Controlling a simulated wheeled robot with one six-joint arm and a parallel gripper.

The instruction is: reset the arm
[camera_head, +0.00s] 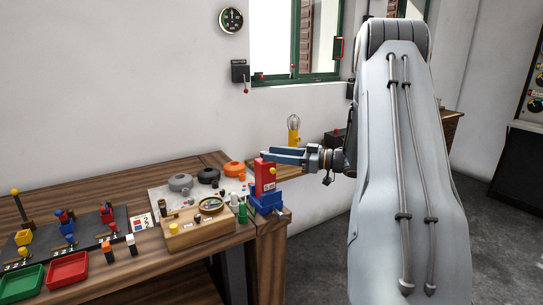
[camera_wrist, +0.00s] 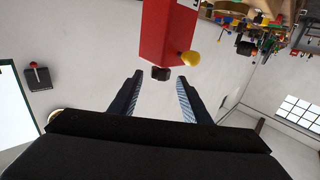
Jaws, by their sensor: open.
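My gripper (camera_head: 272,155) reaches leftward from my arm at the right end of the workbench, near the top of a red block (camera_head: 265,176) with a yellow knob. The red block stands on a blue base (camera_head: 267,203). In the wrist view my gripper (camera_wrist: 158,79) shows two fingers spread apart with nothing between them. The red block (camera_wrist: 166,32) hangs at the top of that view, ahead of the fingertips. The head view does not show clearly whether the fingers touch it.
The wooden workbench (camera_head: 190,263) holds a wooden box with a round dial (camera_head: 211,206), grey and orange round parts, a red tray (camera_head: 68,270) and a green tray (camera_head: 22,283). A yellow lamp-like item (camera_head: 294,131) stands behind my gripper.

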